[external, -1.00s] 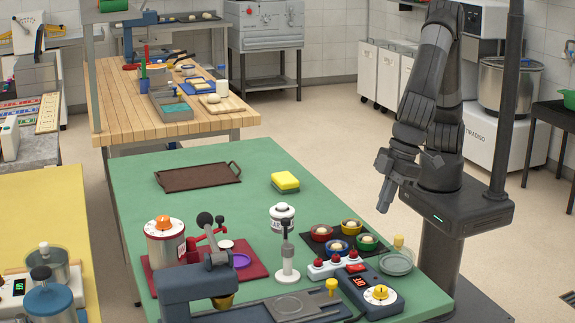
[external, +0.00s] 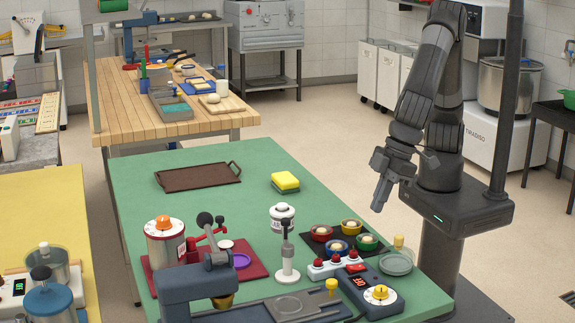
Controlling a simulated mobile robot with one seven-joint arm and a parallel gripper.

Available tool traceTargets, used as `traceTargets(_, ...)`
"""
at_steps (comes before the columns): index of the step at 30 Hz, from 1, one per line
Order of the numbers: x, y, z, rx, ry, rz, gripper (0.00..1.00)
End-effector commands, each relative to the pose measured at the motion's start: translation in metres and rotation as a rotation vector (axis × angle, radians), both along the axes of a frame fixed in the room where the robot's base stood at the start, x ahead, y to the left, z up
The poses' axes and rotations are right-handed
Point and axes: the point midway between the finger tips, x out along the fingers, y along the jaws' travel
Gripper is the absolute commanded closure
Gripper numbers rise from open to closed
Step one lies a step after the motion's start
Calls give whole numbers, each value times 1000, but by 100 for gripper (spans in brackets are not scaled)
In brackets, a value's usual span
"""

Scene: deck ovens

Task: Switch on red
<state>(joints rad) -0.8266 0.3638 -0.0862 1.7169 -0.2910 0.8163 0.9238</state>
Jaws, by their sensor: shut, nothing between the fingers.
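A white strip (external: 319,272) with three red buttons lies near the front right of the green table. Right against it is a dark control box (external: 385,306) with a red rocker switch (external: 357,267), a small red-lit display and a yellow dial. Whether the rocker or any button is on cannot be told at this size. My gripper (external: 378,208) points down, shut and empty, above the table's right edge. It is apart from the box and the strip, higher and farther back.
A dark mat (external: 343,252) with red, yellow, blue and green bowls lies behind the strip. A white-based stand (external: 288,276) is to its left. A glass dish (external: 396,264) is at the right edge. A sponge (external: 285,182) and a brown tray (external: 198,177) lie farther back.

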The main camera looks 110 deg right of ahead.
Motion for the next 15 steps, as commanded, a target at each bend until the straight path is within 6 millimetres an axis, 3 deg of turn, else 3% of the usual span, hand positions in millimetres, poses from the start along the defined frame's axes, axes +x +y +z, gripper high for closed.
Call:
traceTargets(5, 7, -1, -19, -3, 3, -1, 100)
traceTargets(15, 32, -1, -87, -4, 4, -1, 100)
